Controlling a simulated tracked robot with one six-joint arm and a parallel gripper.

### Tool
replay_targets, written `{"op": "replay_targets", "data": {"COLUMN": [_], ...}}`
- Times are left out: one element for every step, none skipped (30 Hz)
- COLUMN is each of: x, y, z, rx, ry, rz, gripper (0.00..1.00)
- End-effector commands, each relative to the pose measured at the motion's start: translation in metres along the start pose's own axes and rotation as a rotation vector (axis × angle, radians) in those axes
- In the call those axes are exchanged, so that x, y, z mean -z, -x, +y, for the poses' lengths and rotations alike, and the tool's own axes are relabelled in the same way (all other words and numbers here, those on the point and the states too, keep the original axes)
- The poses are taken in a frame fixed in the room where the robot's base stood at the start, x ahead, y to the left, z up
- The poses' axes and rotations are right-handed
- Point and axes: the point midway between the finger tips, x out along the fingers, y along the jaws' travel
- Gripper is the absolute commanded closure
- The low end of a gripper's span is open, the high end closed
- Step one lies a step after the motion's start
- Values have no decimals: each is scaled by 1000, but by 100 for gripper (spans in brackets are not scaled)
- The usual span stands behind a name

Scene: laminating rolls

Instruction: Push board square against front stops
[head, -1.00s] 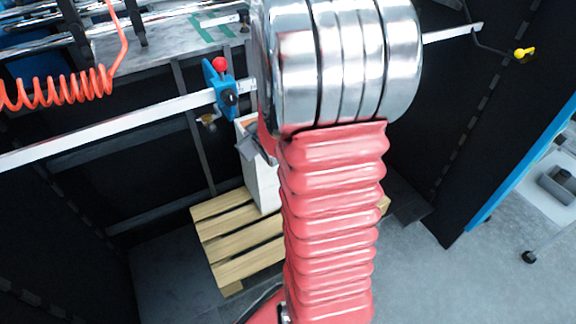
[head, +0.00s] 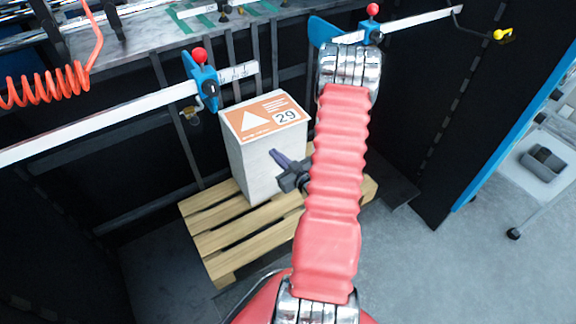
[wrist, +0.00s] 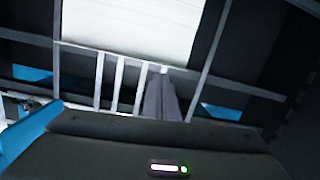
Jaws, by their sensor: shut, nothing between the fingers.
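A white block or stack of boards (head: 258,168) stands upright on a wooden pallet; an orange and white label with a triangle and "29" (head: 265,117) covers its top. Two blue stops with red knobs, a left stop (head: 203,82) and a right stop (head: 371,32), sit on the white rail. My gripper (head: 278,158) is shut and empty, in front of the block's right side; I cannot tell if it touches. In the wrist view, my shut dark fingers (wrist: 162,97) point towards a white panel (wrist: 130,28), which I cannot identify for certain.
The pallet (head: 218,240) stands on the floor between black side walls (head: 440,120). A coiled orange hose (head: 45,88) hangs at the left. A white trolley with a grey bin (head: 545,162) stands at the right. The grey floor in front is clear.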

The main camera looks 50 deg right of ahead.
Motion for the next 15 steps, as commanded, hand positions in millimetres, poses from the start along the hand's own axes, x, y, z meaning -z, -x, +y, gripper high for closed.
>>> {"op": "replay_targets", "data": {"x": [-10,-14,-17,-20,-22,-24,-25,-26,-27,-28,-28,-28,-28,-28,-28], "y": [9,13,18,22,26,30,33,35,37,39,40,40,40,40,40], "z": [3,5,6,8,8,10,10,11,11,12,12,12,12,12,12], "rx": [-11,-17,-22,-28,-33,-38,-42,-45,-48,-50,-51,-52,-53,-53,-52], "ry": [-26,-37,-51,-62,-70,-81,-87,-93,-98,-101,-103,-105,-105,-105,-105], "rz": [22,39,61,76,91,108,118,127,136,142,146,148,149,150,150], "gripper": [100,100,100,100,100,100,100,100,100,100,100,100,100,100,100]}}
